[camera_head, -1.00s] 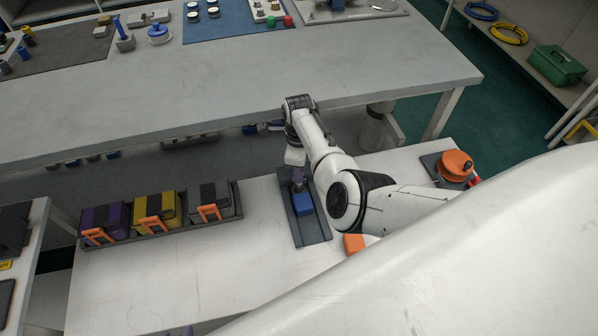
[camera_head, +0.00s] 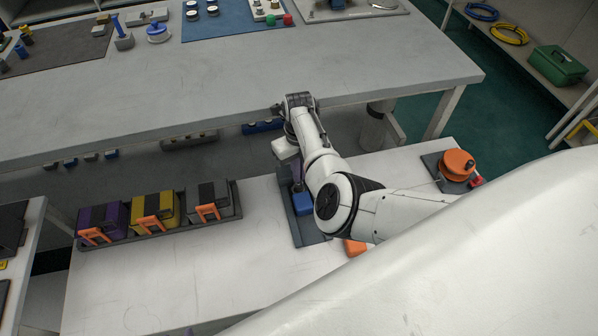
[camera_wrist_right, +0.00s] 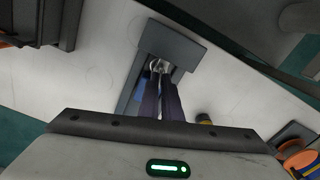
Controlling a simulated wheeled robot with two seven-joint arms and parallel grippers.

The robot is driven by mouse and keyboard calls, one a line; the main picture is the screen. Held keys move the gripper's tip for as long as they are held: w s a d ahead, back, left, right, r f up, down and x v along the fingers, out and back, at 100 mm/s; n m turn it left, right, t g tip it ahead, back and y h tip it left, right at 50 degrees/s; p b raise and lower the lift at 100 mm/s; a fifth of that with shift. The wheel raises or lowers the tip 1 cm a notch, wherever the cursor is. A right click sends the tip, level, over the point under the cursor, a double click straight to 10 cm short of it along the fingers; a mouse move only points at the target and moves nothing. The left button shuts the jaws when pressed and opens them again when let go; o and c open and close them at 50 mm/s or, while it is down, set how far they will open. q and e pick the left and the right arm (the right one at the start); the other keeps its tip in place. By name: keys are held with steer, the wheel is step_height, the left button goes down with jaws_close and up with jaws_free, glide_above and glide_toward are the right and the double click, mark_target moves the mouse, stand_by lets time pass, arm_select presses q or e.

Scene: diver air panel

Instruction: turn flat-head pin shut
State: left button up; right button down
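A dark grey base plate (camera_head: 311,236) lies on the white lower bench and carries a blue block (camera_head: 303,204). My right gripper (camera_head: 297,172) is over the far part of this plate, partly hidden by my arm. In the right wrist view, its two dark purple fingers (camera_wrist_right: 160,76) reach down to the plate (camera_wrist_right: 178,44), close together with a narrow gap. A small shiny metal part (camera_wrist_right: 157,64), perhaps the flat-head pin, is at the fingertips. Whether they grip it is unclear. The blue block (camera_wrist_right: 139,92) is partly hidden beside the fingers. My left gripper is not in view.
A rack (camera_head: 236,212) with purple, yellow and grey boxes with orange handles stands left of the plate. An orange round part (camera_head: 457,165) on a dark base is at the right. The large grey table (camera_head: 240,85) overhangs behind. The bench front left is clear.

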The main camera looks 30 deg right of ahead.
steer(key=shift+w+d+r+m, duration=0.15)
steer(key=shift+w+r+m, duration=0.15)
steer(key=shift+m, duration=0.2)
steer(key=c, duration=2)
jaws_free()
steer(key=shift+s, duration=0.1)
steer(key=shift+c, duration=0.2)
steer(key=shift+o, duration=0.3)
steer(key=shift+s+f, duration=0.1)
steer(key=shift+s, duration=0.05)
step_height(320, 180, up, 10)
steer(key=p, duration=0.1)
steer(key=shift+r, duration=0.2)
